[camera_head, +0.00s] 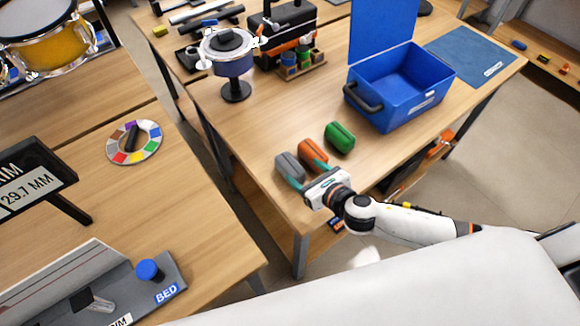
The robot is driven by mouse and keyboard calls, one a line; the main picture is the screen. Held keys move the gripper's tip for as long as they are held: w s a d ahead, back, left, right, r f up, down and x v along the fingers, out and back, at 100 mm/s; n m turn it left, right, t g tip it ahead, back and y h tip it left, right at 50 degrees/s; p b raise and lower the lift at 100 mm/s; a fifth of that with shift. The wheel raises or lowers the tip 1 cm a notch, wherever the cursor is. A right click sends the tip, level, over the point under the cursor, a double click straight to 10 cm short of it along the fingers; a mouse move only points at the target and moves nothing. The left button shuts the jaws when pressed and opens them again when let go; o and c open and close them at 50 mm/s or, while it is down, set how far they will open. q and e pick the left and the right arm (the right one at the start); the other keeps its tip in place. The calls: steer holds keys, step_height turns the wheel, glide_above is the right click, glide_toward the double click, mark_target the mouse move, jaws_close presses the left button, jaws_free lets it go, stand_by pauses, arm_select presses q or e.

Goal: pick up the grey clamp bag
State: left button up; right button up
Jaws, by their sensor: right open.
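The grey clamp bag (288,165) lies on the wooden table near its front edge, leftmost in a row of three bags. An orange bag (312,154) lies beside it, and a green bag (340,137) lies farther right. My right gripper (311,175) is open at the near ends of the grey and orange bags. One finger is close to the grey bag's near end; I cannot tell whether they touch. My left gripper is not in view.
An open blue bin (415,100) stands behind the bags to the right, beside a blue mat (470,55). A drum-like blue device (228,62) and a black toolbox (282,22) stand farther back. The table left of the bags is clear.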

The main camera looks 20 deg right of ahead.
mark_target(292, 167)
steer(key=x, duration=0.5)
steer(key=f+x, duration=0.1)
steer(key=x, duration=0.1)
steer(key=shift+a+f, duration=0.15)
steer(key=shift+a, duration=0.25)
steer(key=c, duration=1.2)
steer(key=shift+c, duration=0.3)
